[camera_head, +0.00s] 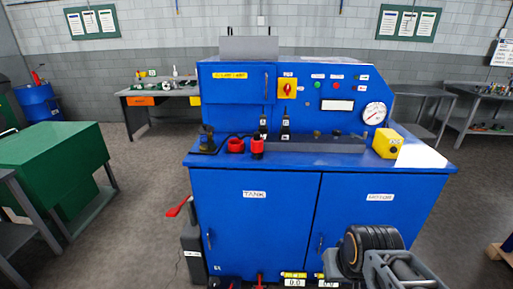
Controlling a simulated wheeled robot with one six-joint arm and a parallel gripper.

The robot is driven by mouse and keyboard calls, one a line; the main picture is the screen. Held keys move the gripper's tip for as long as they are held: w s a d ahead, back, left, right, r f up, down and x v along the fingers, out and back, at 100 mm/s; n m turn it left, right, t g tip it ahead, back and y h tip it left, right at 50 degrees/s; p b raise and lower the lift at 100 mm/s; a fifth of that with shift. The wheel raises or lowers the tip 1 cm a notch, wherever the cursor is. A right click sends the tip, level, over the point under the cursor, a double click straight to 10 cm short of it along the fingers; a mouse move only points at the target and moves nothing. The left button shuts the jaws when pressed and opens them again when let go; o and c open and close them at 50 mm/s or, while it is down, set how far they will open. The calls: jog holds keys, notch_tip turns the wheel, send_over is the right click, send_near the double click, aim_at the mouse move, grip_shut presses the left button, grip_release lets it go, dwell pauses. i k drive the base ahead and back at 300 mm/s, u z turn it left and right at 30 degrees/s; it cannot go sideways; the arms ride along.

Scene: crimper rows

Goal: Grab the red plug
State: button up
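Two red pieces stand close together at the left front of the blue bench's top (370,160). One is a short, wide red piece with a dark top (236,146). Just right of it is a taller, narrower red cylinder (257,147). I cannot tell for sure which is the red plug; neither is held. Grey and black parts at the bottom right look like my arm and gripper (398,269), low in front of the bench and well away from the red pieces. No fingertips can be made out.
A black fitting (207,139) stands left of the red pieces, with a dark cable beside it. A yellow box (387,143) sits at the right. A red lever (179,206) sticks out left of the cabinet. A green cabinet (55,155) stands farther left.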

aim_at(256, 142)
jog(key=z, duration=1.05)
jog(key=i, duration=1.35)
jog(key=u, duration=3.45)
